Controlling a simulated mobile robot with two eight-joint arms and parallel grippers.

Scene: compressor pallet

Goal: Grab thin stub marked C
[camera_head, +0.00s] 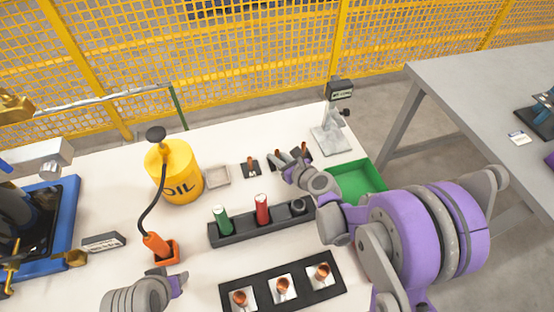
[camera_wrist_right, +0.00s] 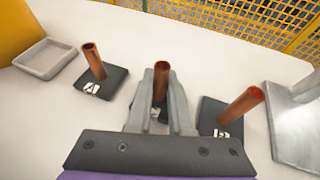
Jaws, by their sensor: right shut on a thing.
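Three thin copper stubs stand on black bases in the right wrist view. The left stub (camera_wrist_right: 94,60) has a base marked A. The right stub (camera_wrist_right: 240,108) has a base whose mark looks like B. The middle stub (camera_wrist_right: 161,80) stands upright between the fingers of my right gripper (camera_wrist_right: 162,98), which is shut on it; the mark on its base is mostly hidden. In the head view, my right gripper (camera_head: 283,160) is at the back of the table and hides most of the middle stub. My left gripper (camera_head: 178,285) is low at the front left, away from the stubs; its jaw opening is unclear.
A yellow oil can (camera_head: 175,175) and a small grey dish (camera_head: 217,176) stand left of the stubs. A dark rack (camera_head: 240,236) with green and red cylinders is in front. A green tray (camera_head: 360,182) and a grey stand (camera_head: 330,138) are to the right.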

